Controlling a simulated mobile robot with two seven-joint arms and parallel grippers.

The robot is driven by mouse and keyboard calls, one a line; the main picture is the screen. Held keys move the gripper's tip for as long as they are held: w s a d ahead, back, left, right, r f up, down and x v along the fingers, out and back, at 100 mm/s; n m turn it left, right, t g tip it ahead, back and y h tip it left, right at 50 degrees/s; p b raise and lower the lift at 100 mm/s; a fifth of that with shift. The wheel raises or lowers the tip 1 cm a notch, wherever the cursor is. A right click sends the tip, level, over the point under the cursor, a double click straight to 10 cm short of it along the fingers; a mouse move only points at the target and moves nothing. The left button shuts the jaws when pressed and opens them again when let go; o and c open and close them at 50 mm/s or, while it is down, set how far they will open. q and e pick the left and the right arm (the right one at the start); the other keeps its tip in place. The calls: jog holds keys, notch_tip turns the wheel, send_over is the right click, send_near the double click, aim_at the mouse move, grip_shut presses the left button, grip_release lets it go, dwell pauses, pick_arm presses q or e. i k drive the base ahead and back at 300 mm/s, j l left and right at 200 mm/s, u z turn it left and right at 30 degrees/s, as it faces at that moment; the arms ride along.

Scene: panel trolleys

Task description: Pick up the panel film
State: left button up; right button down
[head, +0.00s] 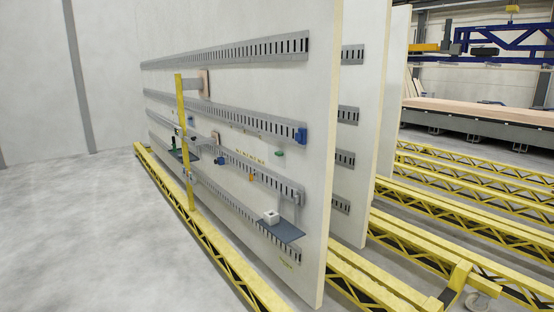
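A large white upright panel (230,25) stands on yellow trusses in the middle of the head view. I cannot make out a separate film on it; its face looks plain white between the rails. Neither of my grippers shows in the head view, and nothing is seen held.
Slotted grey rails (225,56) cross the panel. A yellow upright bar (184,140) stands before it. A small dark shelf (280,232) carries a white block (271,216). Yellow trusses (215,257) run along the floor. More panels (362,60) stand behind. The left floor (75,230) is clear.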

aim_at(274, 157)
jog(key=i+j+z, duration=0.1)
jog(key=z, duration=0.4)
jog(key=i+j+z, duration=0.2)
jog(key=z, duration=0.25)
jog(key=i+j+z, duration=0.15)
jog(key=j, duration=0.15)
jog(key=i+j+z, duration=0.2)
jog(key=j, duration=0.15)
jog(key=j+z, duration=0.15)
jog(key=j, duration=0.15)
jog(key=i+j+z, duration=0.1)
jog(key=j, duration=0.25)
jog(key=i+j, duration=0.15)
jog(key=j, duration=0.2)
jog(key=i+j+z, duration=0.15)
jog(key=j, duration=0.2)
jog(key=i+j, duration=0.1)
jog(key=j, duration=0.45)
jog(key=i+j, duration=0.1)
jog(key=j, duration=0.4)
jog(key=i+j, duration=0.1)
jog(key=j, duration=0.45)
jog(key=i+j, duration=0.1)
jog(key=j, duration=0.45)
jog(key=i+l+z, duration=0.05)
